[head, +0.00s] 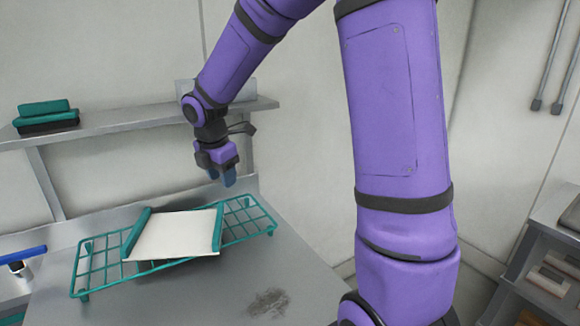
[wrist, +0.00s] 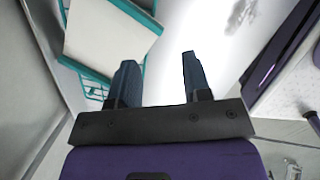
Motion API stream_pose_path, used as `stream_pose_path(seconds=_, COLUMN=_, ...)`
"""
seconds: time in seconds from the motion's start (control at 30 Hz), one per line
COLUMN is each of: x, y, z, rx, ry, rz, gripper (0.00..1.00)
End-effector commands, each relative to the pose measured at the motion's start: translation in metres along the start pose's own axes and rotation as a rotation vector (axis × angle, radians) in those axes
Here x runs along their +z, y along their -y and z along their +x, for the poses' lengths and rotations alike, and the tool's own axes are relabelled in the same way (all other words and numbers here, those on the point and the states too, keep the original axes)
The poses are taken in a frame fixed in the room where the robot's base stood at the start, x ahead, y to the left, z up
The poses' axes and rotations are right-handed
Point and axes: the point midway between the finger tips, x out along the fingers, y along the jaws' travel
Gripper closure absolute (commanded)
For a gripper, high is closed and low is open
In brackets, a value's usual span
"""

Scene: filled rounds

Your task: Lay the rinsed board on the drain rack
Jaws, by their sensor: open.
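The board (head: 175,236) is white with teal edge strips. It lies on the teal wire drain rack (head: 97,263), toward the middle, set at an angle to the rack. My gripper (head: 227,181) is above the back right part of the rack, apart from the board, with its fingers pointing down. In the wrist view, my gripper (wrist: 157,75) has its two blue fingers spread with nothing between them. The board (wrist: 105,38) and part of the rack (wrist: 97,90) show at the upper left there.
A grey shelf (head: 110,122) on the back wall holds teal-and-black items (head: 46,115) at the left. A blue-handled thing (head: 22,256) is at the left edge. The counter (head: 215,300) is bare in front of the rack, except for a dark smudge (head: 268,302).

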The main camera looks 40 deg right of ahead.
Motion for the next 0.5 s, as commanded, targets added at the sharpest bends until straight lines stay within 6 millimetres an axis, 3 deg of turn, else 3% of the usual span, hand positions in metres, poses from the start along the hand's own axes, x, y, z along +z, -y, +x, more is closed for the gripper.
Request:
stream_pose_path(seconds=0.03, x=-0.002, y=0.011, z=-0.016, rx=0.017, ry=0.015, rz=0.074, gripper=0.56)
stream_pose_path(seconds=0.2, x=-0.007, y=0.048, z=-0.057, rx=0.068, ry=0.031, rz=0.367, gripper=0.56)
stream_pose_path(seconds=0.5, x=-0.019, y=0.123, z=-0.114, rx=0.170, ry=-0.026, rz=0.889, gripper=0.56)
